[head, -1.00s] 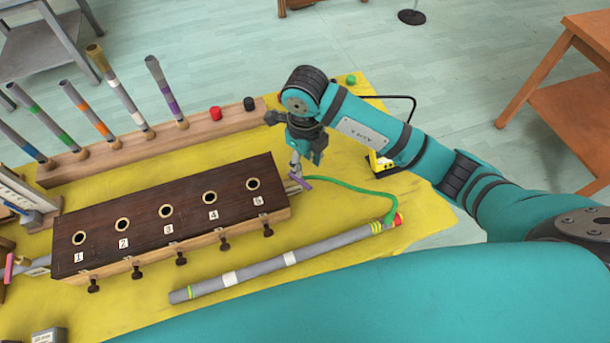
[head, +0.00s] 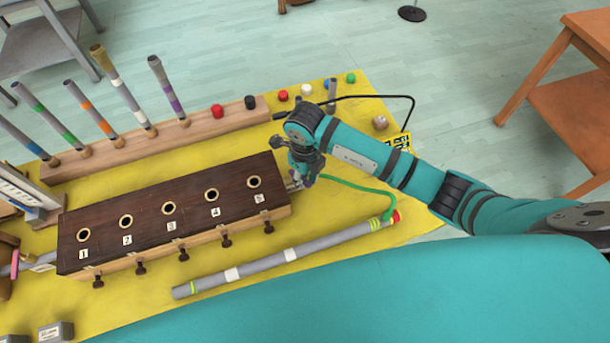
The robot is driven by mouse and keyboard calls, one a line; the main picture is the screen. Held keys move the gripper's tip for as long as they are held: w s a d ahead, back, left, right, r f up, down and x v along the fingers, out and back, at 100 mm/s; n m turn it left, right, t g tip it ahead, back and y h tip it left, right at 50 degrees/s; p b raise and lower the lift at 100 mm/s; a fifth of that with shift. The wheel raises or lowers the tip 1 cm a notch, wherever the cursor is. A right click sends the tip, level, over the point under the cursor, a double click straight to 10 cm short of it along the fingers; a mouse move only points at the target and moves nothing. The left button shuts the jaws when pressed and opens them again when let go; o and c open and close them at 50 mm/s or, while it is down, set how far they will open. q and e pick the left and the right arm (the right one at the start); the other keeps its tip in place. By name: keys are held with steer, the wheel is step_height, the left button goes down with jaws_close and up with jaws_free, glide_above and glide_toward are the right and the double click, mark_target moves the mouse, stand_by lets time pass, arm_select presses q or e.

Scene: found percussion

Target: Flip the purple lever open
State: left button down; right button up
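The dark wooden box (head: 150,221) has several numbered round holes and lies on the yellow mat. My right gripper (head: 301,181) is at the right end of this box, beside hole 5, pointing down. It covers the spot of the purple lever, which I cannot make out clearly now. A green hose (head: 352,189) starts beside the gripper. Whether the fingers are open or closed on the lever cannot be seen. My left gripper is not in view.
A long grey tube (head: 262,262) lies in front of the box. A wooden rack (head: 150,142) with several upright tubes stands behind it. Red (head: 217,111) and black (head: 250,102) caps sit on the rack. A pink handle (head: 15,264) shows at the left.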

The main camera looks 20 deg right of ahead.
jaws_close()
steer(key=shift+w+d+n+b, duration=0.2)
steer(key=shift+d+n+b, duration=0.05)
steer(key=shift+n+b, duration=0.4)
steer(key=shift+w+d+n+b, duration=0.25)
steer(key=shift+w+n+b, duration=0.35)
steer(key=shift+n+b, duration=1.5)
steer(key=shift+w+d+n+b, duration=0.3)
steer(key=shift+w+n+b, duration=0.35)
steer(key=shift+n+b, duration=1.4)
steer(key=shift+w+d+n+b, duration=0.25)
steer(key=shift+w+n+b, duration=0.65)
steer(key=shift+b, duration=2)
steer(key=shift+s+r+n, duration=0.1)
steer(key=shift+s+n, duration=0.2)
steer(key=shift+n, duration=0.1)
steer(key=shift+o, duration=2.4)
jaws_free()
step_height(320, 180, up, 12)
